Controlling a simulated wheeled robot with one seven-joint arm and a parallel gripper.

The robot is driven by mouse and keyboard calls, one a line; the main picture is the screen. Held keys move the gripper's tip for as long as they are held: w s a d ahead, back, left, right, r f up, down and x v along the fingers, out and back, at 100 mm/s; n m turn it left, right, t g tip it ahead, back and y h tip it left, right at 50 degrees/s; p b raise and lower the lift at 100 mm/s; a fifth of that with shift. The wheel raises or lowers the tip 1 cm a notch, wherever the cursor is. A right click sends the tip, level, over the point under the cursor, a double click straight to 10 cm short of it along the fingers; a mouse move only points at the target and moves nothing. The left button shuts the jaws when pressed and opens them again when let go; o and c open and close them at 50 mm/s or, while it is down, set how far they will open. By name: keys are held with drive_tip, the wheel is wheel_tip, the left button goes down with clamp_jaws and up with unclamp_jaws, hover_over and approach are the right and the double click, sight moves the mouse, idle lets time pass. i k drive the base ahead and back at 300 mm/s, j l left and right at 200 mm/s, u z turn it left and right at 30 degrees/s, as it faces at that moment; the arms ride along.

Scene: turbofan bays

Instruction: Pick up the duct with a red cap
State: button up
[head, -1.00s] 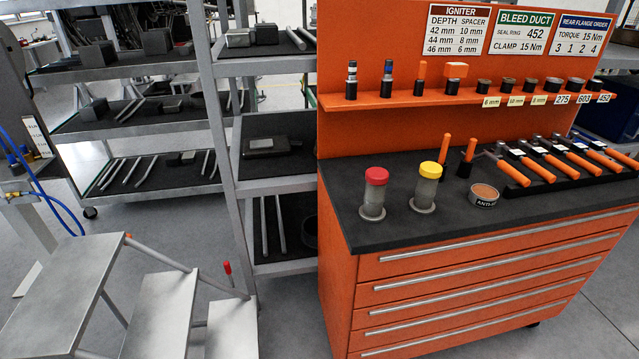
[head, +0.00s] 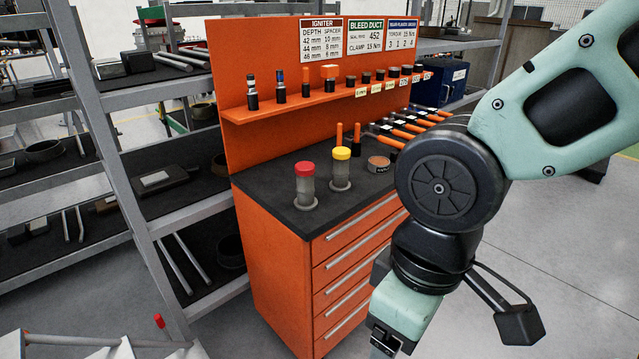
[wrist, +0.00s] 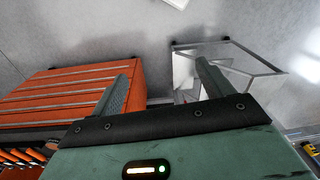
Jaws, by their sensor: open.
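The duct with a red cap (head: 305,184) stands upright on the black top of the orange cabinet, near its left front corner. It is a grey cylinder with a flared base. A similar duct with a yellow cap (head: 341,168) stands just behind it to the right. My gripper shows at the bottom of the head view (head: 384,350), low in front of the cabinet and well apart from both ducts. In the wrist view its two fingers (wrist: 162,85) are spread wide with nothing between them. Neither duct can be made out in the wrist view.
The orange cabinet (head: 290,275) has a back panel with a ledge of small parts. A tin (head: 378,164) and orange-handled tools (head: 412,122) share its top. Metal shelving (head: 140,215) stands left. Steps (wrist: 215,65) show in the wrist view. Floor right of the cabinet is open.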

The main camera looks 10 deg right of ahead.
sight(306, 201)
drive_tip(key=i+u, duration=0.2)
drive_tip(key=i+l+u, duration=0.1)
drive_tip(key=i+l, duration=0.15)
drive_tip(key=i, duration=0.25)
drive_tip(key=i+l+u, duration=0.15)
drive_tip(key=i+l, duration=0.15)
drive_tip(key=i, duration=0.2)
